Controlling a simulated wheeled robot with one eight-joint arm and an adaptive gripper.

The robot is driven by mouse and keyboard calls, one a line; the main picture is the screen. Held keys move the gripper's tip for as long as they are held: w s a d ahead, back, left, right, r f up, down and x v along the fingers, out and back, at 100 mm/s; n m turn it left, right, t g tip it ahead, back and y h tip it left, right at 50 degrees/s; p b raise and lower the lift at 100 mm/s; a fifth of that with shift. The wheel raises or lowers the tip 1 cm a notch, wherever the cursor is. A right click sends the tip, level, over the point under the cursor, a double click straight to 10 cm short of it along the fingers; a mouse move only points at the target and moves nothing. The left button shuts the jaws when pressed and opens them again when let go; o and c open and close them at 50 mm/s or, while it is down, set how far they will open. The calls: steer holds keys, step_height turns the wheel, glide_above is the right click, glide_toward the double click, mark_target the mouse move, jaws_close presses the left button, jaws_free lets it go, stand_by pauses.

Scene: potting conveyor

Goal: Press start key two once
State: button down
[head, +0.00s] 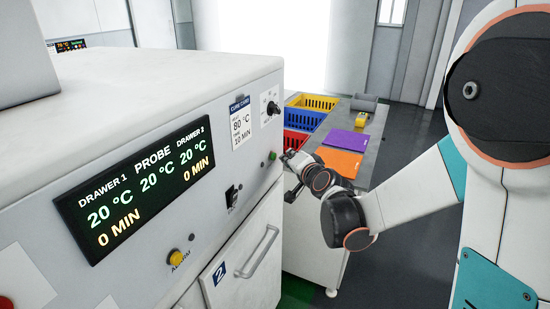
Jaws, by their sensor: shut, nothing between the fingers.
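The oven's pale front panel (150,170) fills the left of the head view. A small green button (272,156) sits near the panel's right edge, above the drawer marked 2 (240,262); its label is not readable. My gripper (286,160) is shut and empty, just right of the green button with its fingers toward the panel. The fingers are small and dark, and I cannot tell whether they touch the button. The display (135,185) reads 20 °C and 0 MIN for both drawers.
The panel also has a yellow alarm button (174,257), a black switch (231,194) and a dial (271,108). The drawer handle (258,252) sticks out. Behind my gripper, a bench (372,150) holds coloured crates and purple (346,142) and orange (339,161) mats.

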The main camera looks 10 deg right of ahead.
steer(key=shift+w+a, duration=0.25)
steer(key=shift+a, duration=0.15)
steer(key=shift+w+a, duration=0.25)
steer(key=shift+a, duration=0.05)
stand_by(1.0)
steer(key=shift+d, duration=0.1)
steer(key=shift+s+d, duration=0.5)
steer(key=shift+d, duration=0.1)
stand_by(0.3)
steer(key=shift+s+d, duration=0.75)
steer(key=shift+d, duration=0.25)
steer(key=shift+s+d, duration=0.7)
steer(key=shift+d, duration=0.3)
